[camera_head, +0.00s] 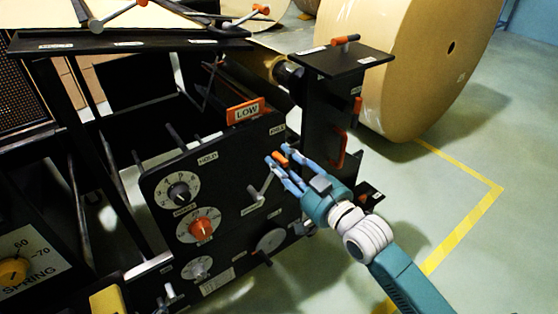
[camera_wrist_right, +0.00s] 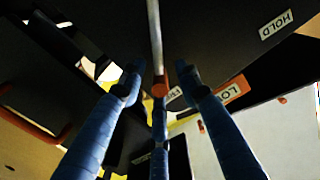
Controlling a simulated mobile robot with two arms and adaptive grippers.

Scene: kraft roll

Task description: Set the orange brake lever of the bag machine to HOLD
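The lever's orange tip (camera_head: 281,158) shows at the right edge of the black machine panel (camera_head: 240,170), between my right gripper's blue fingers. In the right wrist view, the lever is a pale rod ending in an orange tip (camera_wrist_right: 160,90). My right gripper (camera_head: 282,166) is open around the tip, with gaps visible beside the two upper fingers; I cannot tell whether the lower finger touches it. A HOLD label (camera_head: 208,160) is at the panel's upper edge and also shows in the wrist view (camera_wrist_right: 276,25). My left gripper is not in view.
A black post (camera_head: 328,105) with an orange handle stands behind my gripper. A large kraft roll (camera_head: 400,60) is beyond; floor is clear at right.

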